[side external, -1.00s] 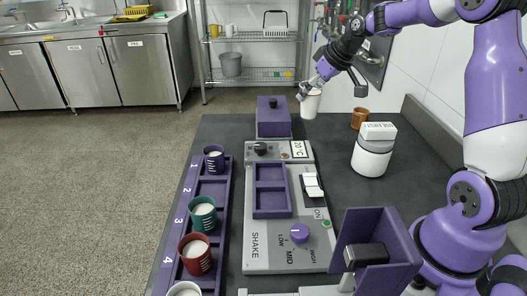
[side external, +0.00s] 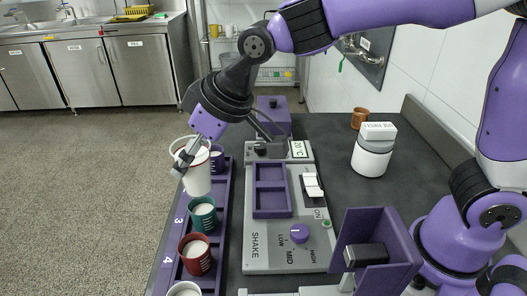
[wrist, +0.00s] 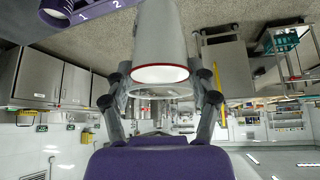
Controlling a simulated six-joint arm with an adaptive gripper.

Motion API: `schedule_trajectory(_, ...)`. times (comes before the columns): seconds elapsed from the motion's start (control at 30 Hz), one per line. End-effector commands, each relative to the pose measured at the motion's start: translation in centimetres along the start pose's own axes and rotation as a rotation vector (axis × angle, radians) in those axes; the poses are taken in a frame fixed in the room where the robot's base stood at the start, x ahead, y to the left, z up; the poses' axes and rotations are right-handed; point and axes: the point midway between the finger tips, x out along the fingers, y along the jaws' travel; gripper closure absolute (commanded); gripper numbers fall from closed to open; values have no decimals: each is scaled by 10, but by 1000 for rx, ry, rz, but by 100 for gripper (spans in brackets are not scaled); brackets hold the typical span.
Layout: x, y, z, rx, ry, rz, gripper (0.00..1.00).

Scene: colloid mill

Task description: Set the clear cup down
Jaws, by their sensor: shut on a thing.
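My gripper (side external: 190,152) is shut on a pale cup (side external: 197,180) with a clear upper rim and a thin red line near its top. The cup is held upright, apparently above the purple numbered rack (side external: 226,178), in front of the slot 2 area, whose label it hides. In the wrist view the cup (wrist: 160,35) sits between the two fingers of my gripper (wrist: 160,88). The rack also shows at the upper left of the wrist view (wrist: 98,8). The gap below the cup cannot be judged.
In the rack stand a dark purple cup (side external: 217,160), a green cup (side external: 203,215), a red cup (side external: 195,257) and a white cup (side external: 184,289). The shaker panel (side external: 270,240) is to the right. A white jar (side external: 371,160) and brown cup (side external: 360,118) stand behind.

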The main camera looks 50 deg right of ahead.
Motion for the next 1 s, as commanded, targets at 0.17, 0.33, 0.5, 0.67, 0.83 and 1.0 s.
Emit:
schedule_trajectory(0.17,7,-5,2,-18,-1,-11,80)
schedule_trajectory(0.33,33,33,6,-13,-2,-10,80)
schedule_trajectory(0.5,58,67,8,-17,-2,-12,80)
schedule_trajectory(0.67,73,89,9,-19,1,-13,80)
schedule_trajectory(0.83,84,95,14,-22,0,-16,80)
schedule_trajectory(1.0,106,94,29,-22,-2,-15,80)
